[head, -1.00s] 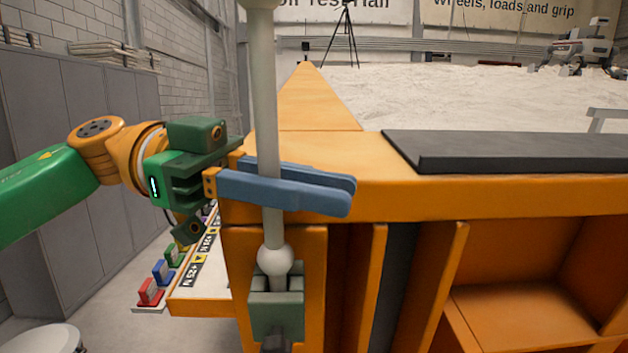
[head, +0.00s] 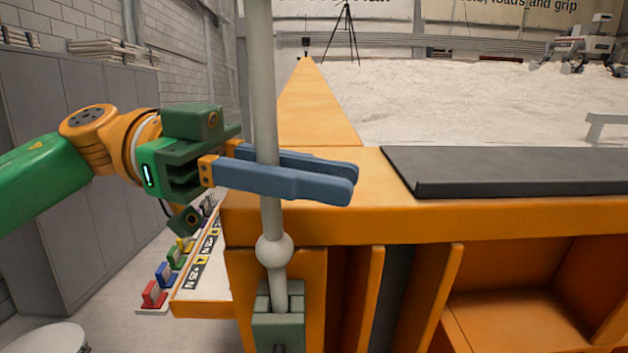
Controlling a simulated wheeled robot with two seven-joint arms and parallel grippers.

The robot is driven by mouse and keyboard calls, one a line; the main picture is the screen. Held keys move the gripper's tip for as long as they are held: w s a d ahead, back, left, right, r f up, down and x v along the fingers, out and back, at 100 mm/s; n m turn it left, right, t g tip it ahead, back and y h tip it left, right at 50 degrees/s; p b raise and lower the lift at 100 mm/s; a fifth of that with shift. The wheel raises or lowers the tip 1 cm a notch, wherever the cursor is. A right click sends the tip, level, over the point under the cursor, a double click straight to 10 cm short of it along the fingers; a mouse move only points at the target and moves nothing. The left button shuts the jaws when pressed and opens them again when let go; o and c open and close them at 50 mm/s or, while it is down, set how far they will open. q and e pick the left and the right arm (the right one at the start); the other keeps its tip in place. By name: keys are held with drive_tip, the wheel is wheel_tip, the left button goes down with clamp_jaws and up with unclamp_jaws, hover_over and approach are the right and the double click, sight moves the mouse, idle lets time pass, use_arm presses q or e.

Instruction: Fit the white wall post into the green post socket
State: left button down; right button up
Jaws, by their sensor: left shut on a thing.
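The white wall post (head: 265,90) stands nearly upright in the head view, running out of the top edge, with a round ball (head: 274,250) near its lower end. My left gripper (head: 345,180) is shut on it above the ball, its blue fingers crossing the post near their base. The green post socket (head: 278,328) is on the front of the orange sandbed frame, directly below the ball. The post's lower tip overlaps the socket's upper opening in the picture. I cannot tell how deep it sits, or whether it sits in it. My right gripper is not in view.
The orange frame (head: 480,223) fills the centre and right, with open bays below. A dark flat panel (head: 510,170) lies on its top, with pale sand (head: 450,105) behind. Small coloured blocks line a labelled shelf at left. Grey cabinets stand further left.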

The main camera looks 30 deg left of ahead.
sight(275, 102)
use_arm(q)
drive_tip(key=r, duration=0.5)
drive_tip(key=shift+s+d, duration=0.25)
drive_tip(key=shift+s, duration=0.1)
drive_tip(key=shift+r, duration=0.5)
drive_tip(key=shift+f, duration=0.1)
